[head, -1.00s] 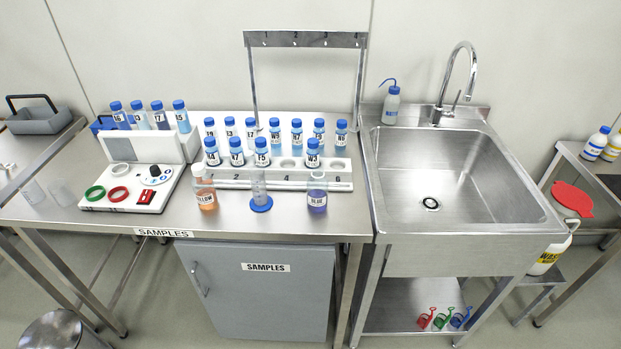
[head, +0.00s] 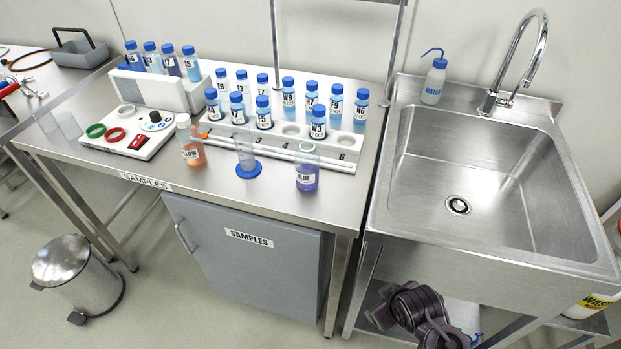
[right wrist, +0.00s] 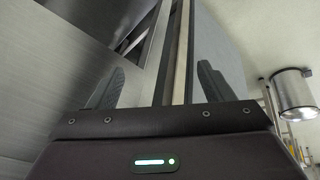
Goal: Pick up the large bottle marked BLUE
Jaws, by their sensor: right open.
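The large bottle marked BLUE (head: 307,174) stands upright near the front edge of the samples bench in the head view. It has a pale top, a white label and blue-violet liquid. My right arm shows low in front of the sink in the head view, well below and right of the bottle. My right gripper (right wrist: 158,82) is open in the right wrist view, with its two fingers apart and nothing held between them. The bottle does not show in the right wrist view. My left gripper is in neither view.
A white rack (head: 340,156) with blue-capped vials is close behind. The sink (head: 520,170) is to the right. A pedal bin (head: 78,275) stands on the floor.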

